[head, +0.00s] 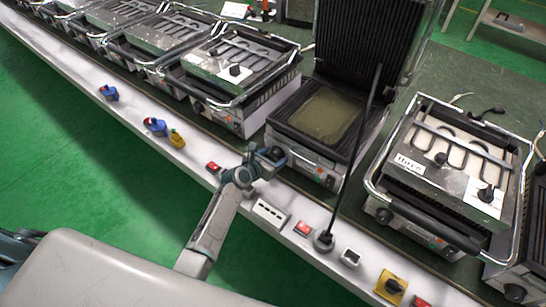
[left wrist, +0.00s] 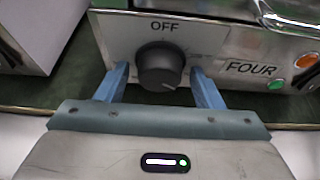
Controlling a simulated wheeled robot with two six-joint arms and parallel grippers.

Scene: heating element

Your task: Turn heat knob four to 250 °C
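Heat knob four (left wrist: 160,66) is a round black knob on a metal panel, with "OFF" printed above it and a "FOUR" label (left wrist: 252,68) to its right. A pale mark shows on the knob's lower right edge. My left gripper (left wrist: 160,86) is open, with one blue finger on each side of the knob and narrow gaps visible. In the head view my left gripper (head: 268,158) is at the front left of the open-lidded grill (head: 300,112) and hides most of the knob there. My right gripper is not in view.
An orange light (left wrist: 306,61) and a green light (left wrist: 276,85) sit right of the knob. A tall thin rod (head: 352,165) stands on the white ledge among switches. Another grill (head: 448,165) stands to the right, and several more stand to the left.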

